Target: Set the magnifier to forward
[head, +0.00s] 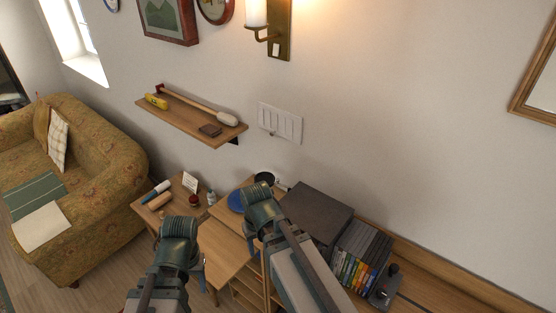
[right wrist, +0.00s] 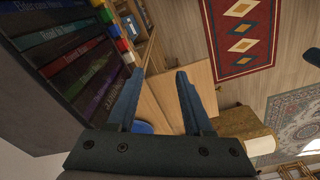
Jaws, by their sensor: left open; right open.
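No thing is clearly recognisable as the magnifier. A dark round thing (head: 264,178) near the wall, behind the blue disc, may be it, but it is too small to tell which way it is set. A small grey box with a dark knob and a red part (head: 384,285) stands at the right end of the disc cases. My right gripper (head: 252,243) is over the wooden furniture, near the blue disc; its open, empty fingers show in the right wrist view (right wrist: 159,75). My left gripper (head: 199,265) is open, lower left of it; its fingers are mostly hidden by its wrist.
A large dark box (head: 316,212) and a row of disc cases (head: 360,256) stand right of my right arm. A blue disc (head: 238,201) lies behind my grippers. A small side table (head: 170,207) holds bottles and a card. A wall shelf (head: 190,118) and sofa (head: 75,190) are left.

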